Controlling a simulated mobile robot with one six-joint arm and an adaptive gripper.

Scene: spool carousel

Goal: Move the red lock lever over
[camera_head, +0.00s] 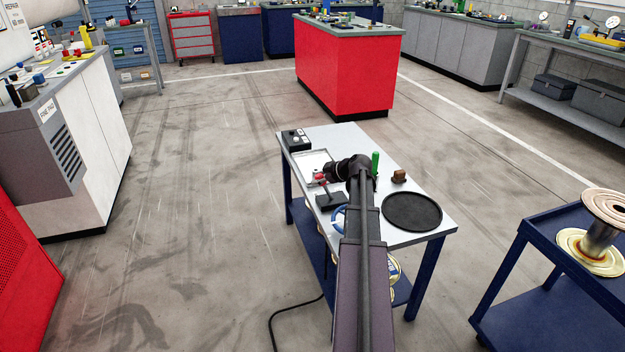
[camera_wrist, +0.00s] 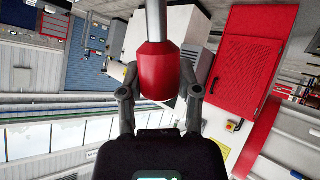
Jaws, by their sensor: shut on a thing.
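The red lock lever's red grip (camera_wrist: 158,70) fills the upper middle of the wrist view, with its metal rod (camera_wrist: 156,20) running up out of the picture. My gripper (camera_wrist: 159,88) is shut on the red grip, one dark finger on each side. In the head view the lever's red part (camera_head: 320,178) shows small at the left of my gripper (camera_head: 330,174). A black base (camera_head: 331,201) sits below it on the small table. My wrist and arm hide part of the area around it.
The grey table (camera_head: 330,133) also holds a white tray (camera_head: 306,158), a black box (camera_head: 296,140), a green upright cylinder (camera_head: 375,161), a brown block (camera_head: 398,176) and a black round plate (camera_head: 411,211). A blue cart (camera_head: 560,225) with a copper-coloured spool (camera_head: 606,204) stands right. The floor left is clear.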

